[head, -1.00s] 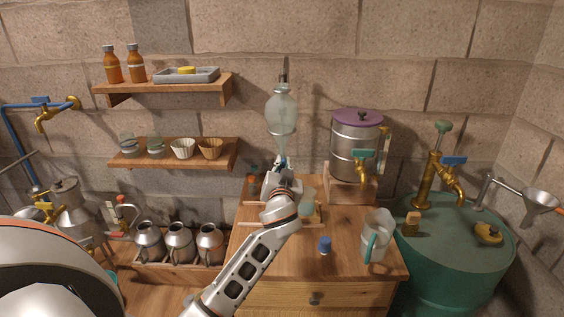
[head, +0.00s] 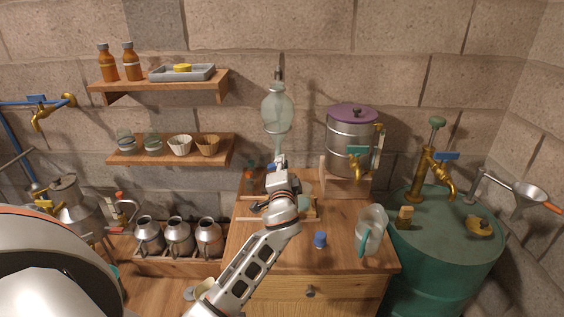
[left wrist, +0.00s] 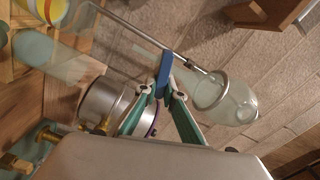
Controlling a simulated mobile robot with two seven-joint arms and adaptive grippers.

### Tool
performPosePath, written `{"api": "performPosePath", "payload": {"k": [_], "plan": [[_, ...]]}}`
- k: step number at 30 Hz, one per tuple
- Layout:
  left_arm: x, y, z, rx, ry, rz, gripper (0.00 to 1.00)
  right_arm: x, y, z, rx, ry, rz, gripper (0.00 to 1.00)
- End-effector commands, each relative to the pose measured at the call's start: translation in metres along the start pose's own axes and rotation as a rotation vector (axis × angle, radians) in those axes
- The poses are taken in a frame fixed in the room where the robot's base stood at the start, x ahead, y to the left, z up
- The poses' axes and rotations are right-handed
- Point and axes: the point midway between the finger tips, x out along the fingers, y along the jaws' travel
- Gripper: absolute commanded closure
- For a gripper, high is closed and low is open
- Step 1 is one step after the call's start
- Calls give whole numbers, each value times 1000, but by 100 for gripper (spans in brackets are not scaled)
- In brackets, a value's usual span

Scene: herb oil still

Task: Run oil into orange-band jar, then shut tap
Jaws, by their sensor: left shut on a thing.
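A pear-shaped glass funnel (head: 277,108) hangs upright in a ring at the wall, above the wooden cabinet. Its blue tap (left wrist: 163,75) shows in the left wrist view between my fingertips. My left gripper (head: 278,166) is shut on this tap, just below the glass bulb. In the left wrist view the funnel bulb (left wrist: 238,102) is to the right of the teal fingers. A glass vessel (head: 305,190) stands partly hidden behind my wrist. A yellow-and-orange marked vessel (left wrist: 43,8) is cut off at the top left of the wrist view; I cannot tell which jar it is.
A steel pot with a purple lid (head: 352,140) stands right of the funnel. A jug (head: 370,230) and a small blue item (head: 320,240) are on the cabinet top (head: 290,250). A green drum (head: 450,245) stands at the right. Shelves (head: 170,150) hang at the left.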

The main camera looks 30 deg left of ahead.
Motion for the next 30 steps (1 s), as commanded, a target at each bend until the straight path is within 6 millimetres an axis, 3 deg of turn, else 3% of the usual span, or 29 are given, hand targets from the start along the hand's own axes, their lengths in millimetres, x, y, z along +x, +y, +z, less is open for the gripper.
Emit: {"api": "performPosePath", "payload": {"k": [15, 30], "plan": [[0, 6, 1, 322, 2, 0, 100, 0, 0, 0, 5, -2, 2, 60], [0, 7, 1, 375, 1, 0, 100, -1, 2, 2, -5, -4, 1, 60]]}}
